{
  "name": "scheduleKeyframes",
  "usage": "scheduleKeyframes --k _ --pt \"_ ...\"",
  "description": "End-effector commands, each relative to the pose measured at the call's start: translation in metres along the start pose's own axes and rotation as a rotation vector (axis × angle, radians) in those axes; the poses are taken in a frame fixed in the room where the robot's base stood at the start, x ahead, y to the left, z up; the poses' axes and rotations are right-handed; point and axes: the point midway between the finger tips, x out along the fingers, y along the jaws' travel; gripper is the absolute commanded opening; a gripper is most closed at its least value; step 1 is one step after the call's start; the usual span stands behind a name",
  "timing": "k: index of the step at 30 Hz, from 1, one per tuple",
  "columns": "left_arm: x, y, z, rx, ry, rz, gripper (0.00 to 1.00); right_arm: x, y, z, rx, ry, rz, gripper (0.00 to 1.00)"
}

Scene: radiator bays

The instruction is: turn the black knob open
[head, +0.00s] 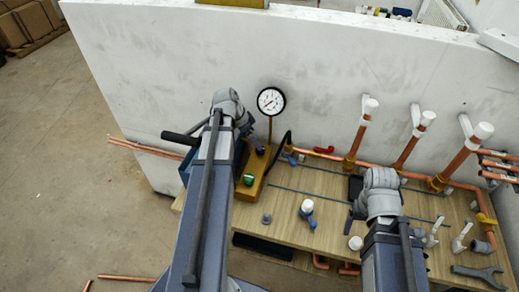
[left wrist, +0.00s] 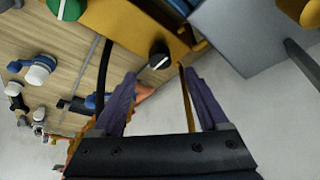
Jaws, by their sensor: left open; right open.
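The black knob (left wrist: 159,56), with a pale mark on its face, sits on the yellow block in the left wrist view. The yellow block (head: 250,192) also shows in the head view, where I cannot make out the black knob near my left arm. My left gripper (left wrist: 160,80) is open, and its two purple fingers point toward the knob from either side, with nothing between them. I cannot tell the exact gap to the knob. My right gripper (head: 352,216) is open and empty over the bench, mostly hidden by its wrist.
A green knob (head: 248,180) is on the same block. A pressure gauge (head: 271,101) stands behind it, with a black hose (head: 280,151) beside it. Copper pipes (head: 408,146) with white caps rise at the right. The wooden bench (head: 325,185) holds loose fittings; a white panel (head: 330,60) stands behind.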

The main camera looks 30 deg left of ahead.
Motion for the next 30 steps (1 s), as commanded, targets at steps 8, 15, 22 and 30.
scheduleKeyframes --k 8,15,22,30 --pt "0.042 0.000 0.002 0.001 0.000 0.000 0.77 0.040 -0.004 -0.002 0.000 0.000 0.000 0.80" --pt "0.063 0.000 0.001 0.000 0.000 0.000 0.77 0.059 -0.006 -0.003 0.000 0.000 0.000 0.80" --pt "0.063 0.000 0.000 -0.001 0.000 0.000 0.77 0.058 -0.005 -0.003 0.000 0.000 0.000 0.80" --pt "0.063 0.000 0.000 0.000 0.000 0.000 0.55 0.058 -0.005 -0.003 0.000 0.000 0.000 0.80"
